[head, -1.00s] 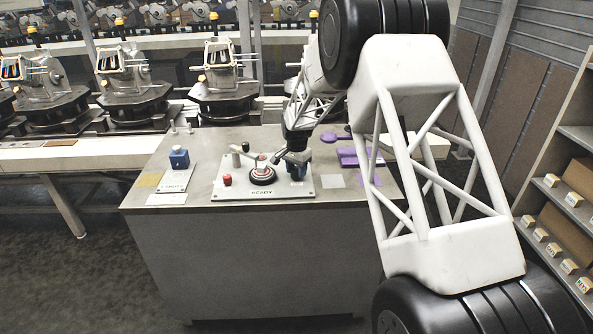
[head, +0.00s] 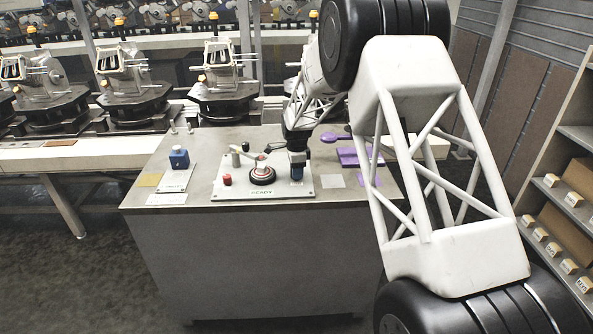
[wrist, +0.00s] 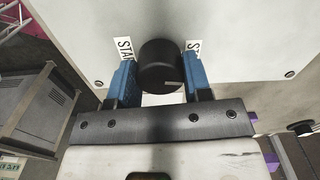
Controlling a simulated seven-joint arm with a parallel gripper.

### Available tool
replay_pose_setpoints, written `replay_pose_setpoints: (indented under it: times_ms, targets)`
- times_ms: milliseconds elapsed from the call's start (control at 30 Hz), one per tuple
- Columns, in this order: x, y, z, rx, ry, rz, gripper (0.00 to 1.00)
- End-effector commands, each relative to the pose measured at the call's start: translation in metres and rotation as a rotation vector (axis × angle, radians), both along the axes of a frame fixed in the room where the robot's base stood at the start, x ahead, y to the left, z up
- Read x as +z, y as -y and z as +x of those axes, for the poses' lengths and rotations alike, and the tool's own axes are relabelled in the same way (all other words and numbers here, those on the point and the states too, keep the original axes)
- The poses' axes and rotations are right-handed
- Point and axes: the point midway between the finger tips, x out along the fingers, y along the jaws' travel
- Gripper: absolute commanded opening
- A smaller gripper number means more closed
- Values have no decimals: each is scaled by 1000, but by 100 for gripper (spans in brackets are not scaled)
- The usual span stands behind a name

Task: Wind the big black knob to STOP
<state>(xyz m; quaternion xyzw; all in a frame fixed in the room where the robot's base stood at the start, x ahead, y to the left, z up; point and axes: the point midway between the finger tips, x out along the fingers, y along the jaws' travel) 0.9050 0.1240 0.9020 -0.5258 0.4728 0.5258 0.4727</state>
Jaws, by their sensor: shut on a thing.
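The big black knob (wrist: 160,62) is in the upper middle of the wrist view, with a pale pointer line on its lower right side. My gripper (head: 297,175) stands at the right end of the light control panel (head: 232,188) in the head view. Its two blue fingers are shut on the knob, one on each side, in the wrist view. A label starting "STA" (wrist: 124,48) shows left of the knob, and one starting "ST" (wrist: 193,46) shows right of it. Both are partly covered. In the head view my gripper hides the knob.
A red button (head: 227,179) and a black and red dial (head: 262,175) sit left of my gripper, above a READY label (head: 268,190). A blue block (head: 179,158) stands further left. Purple pieces (head: 348,157) lie to the right. A conveyor with fixtures runs behind.

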Motion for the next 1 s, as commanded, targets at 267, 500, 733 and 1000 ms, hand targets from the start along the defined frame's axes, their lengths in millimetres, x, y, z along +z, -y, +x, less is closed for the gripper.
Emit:
replay_pose_setpoints:
  times_ms: [267,500,733,1000]
  targets:
    - [1,0,0,-36,1,0,22]
    - [1,0,0,-35,1,0,22]
    - [1,0,0,-34,1,0,71]
    - [1,0,0,-34,0,0,71]
